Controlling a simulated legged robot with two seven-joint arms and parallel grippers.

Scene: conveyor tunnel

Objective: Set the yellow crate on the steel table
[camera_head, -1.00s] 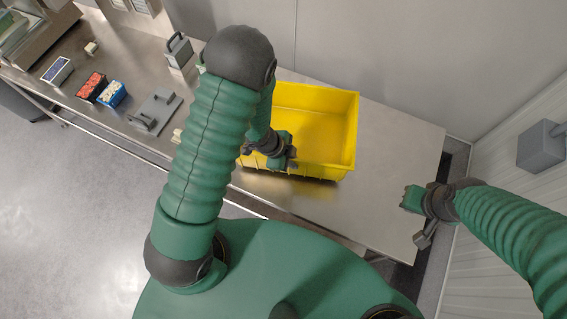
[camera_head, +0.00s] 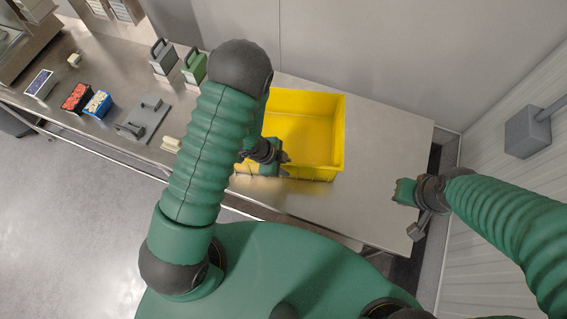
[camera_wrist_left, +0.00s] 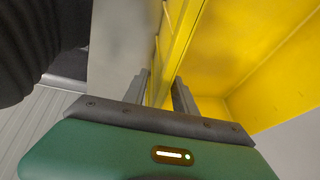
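The yellow crate (camera_head: 318,172) appears to rest upright on the steel table (camera_head: 385,150), right of its middle; I cannot make out a gap below it. My left gripper (camera_head: 281,158) is at the crate's near side in the head view, partly behind my own arm. In the left wrist view its two fingers (camera_wrist_left: 161,88) stand on either side of the crate's wall (camera_wrist_left: 180,45), close against it. My arm hides the crate's left part. My right gripper (camera_head: 401,192) is apart from the crate, over the table's right end; its finger opening is too small to judge.
Left on the table are a grey handled item (camera_head: 163,58), a green handled item (camera_head: 195,68), a grey plate with a handle (camera_head: 143,122), a pale block (camera_head: 171,144) and small filled bins (camera_head: 76,98). Bare table lies right of the crate. A wall stands behind.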

